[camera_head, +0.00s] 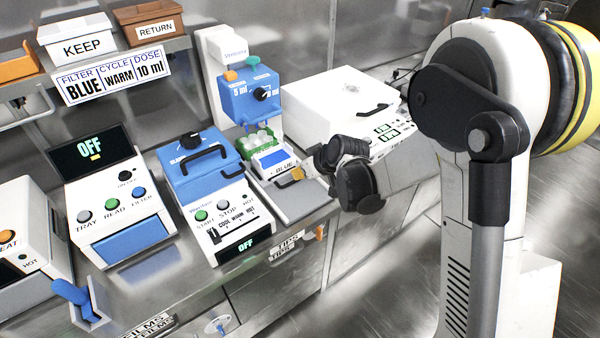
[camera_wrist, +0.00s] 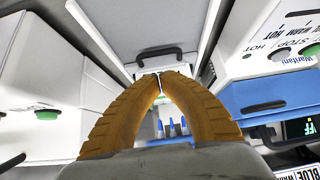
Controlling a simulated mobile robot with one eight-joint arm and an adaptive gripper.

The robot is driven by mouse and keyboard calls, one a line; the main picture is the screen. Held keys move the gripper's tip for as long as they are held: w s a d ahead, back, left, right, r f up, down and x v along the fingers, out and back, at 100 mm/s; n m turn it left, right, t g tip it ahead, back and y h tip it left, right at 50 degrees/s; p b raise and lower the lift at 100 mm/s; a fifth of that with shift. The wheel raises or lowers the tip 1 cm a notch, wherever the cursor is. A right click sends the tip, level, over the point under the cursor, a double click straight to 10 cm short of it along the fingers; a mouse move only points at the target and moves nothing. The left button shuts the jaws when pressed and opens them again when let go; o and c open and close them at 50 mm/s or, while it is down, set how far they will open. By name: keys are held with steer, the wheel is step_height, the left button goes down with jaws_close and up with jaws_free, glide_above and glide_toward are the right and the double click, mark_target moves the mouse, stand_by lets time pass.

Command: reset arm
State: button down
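My gripper (camera_head: 298,174) shows in the head view at the end of my arm, low over the bench beside the blue dispenser (camera_head: 250,95). Most of it is hidden behind the dark wrist parts. In the wrist view, the two ribbed tan fingers of my gripper (camera_wrist: 160,76) curve inward and meet at their tips. Nothing shows held between them. A dark handle (camera_wrist: 158,51) on a grey panel lies beyond the fingertips. Small blue-tipped items (camera_wrist: 172,128) show through the gap between the fingers; I cannot tell their exact distance.
A green rack (camera_head: 262,140) stands under the dispenser, close to my gripper. A white lidded machine (camera_head: 340,100) stands just behind my wrist. A blue-lidded heater (camera_head: 205,165) and a reader (camera_head: 105,190) stand to the left. Open floor (camera_head: 385,310) lies in front of the bench.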

steer(key=s+d+r+m+h, duration=0.25)
steer(key=s+d+r, duration=0.55)
steer(key=s+r, duration=0.4)
steer(key=s+d+r+m+h, duration=0.1)
steer(key=s+d, duration=0.3)
steer(key=s, duration=0.5)
steer(key=s+d+r+m+h, duration=0.1)
steer(key=s+d+r+m, duration=0.1)
steer(key=s+d, duration=0.3)
steer(key=s+m, duration=0.1)
steer(key=s, duration=0.2)
steer(key=shift+s+r, duration=0.4)
